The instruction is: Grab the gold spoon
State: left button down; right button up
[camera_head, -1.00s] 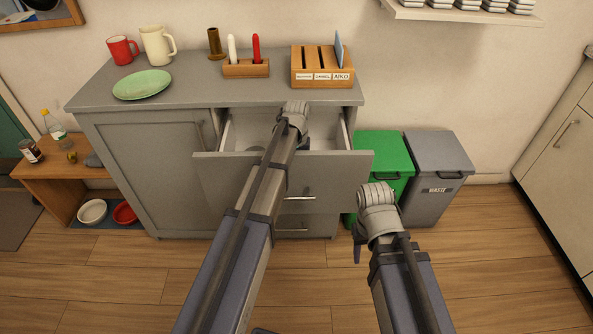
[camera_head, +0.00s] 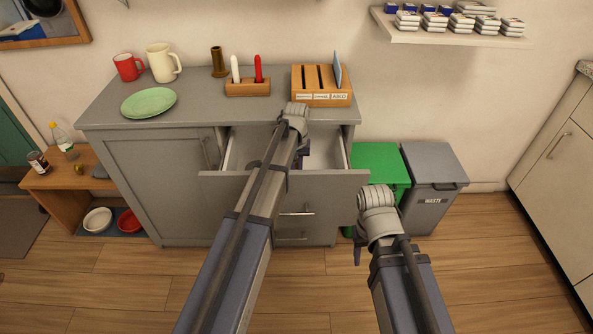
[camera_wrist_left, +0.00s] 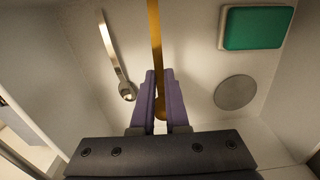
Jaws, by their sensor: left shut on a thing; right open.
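The gold spoon (camera_wrist_left: 154,35) shows in the left wrist view as a long gold strip running from the top edge down between the purple fingers. My left gripper (camera_wrist_left: 160,85) is shut on it, inside the open drawer (camera_head: 240,150). In the head view my left forearm crosses the drawer front, and only a dark part of the left gripper (camera_head: 303,158) shows; the spoon is hidden there. My right gripper (camera_head: 359,248) is open, in front of the bins, mostly hidden behind its wrist.
In the drawer lie a silver spoon (camera_wrist_left: 112,45) to the left, a green block (camera_wrist_left: 257,28) and a grey disc (camera_wrist_left: 235,92) to the right. The countertop above holds mugs (camera_head: 162,62), a green plate (camera_head: 148,102) and wooden holders (camera_head: 321,96). A green bin (camera_head: 380,160) stands right of the cabinet.

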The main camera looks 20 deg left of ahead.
notch_tip(320, 180, up, 12)
jog(key=p, duration=1)
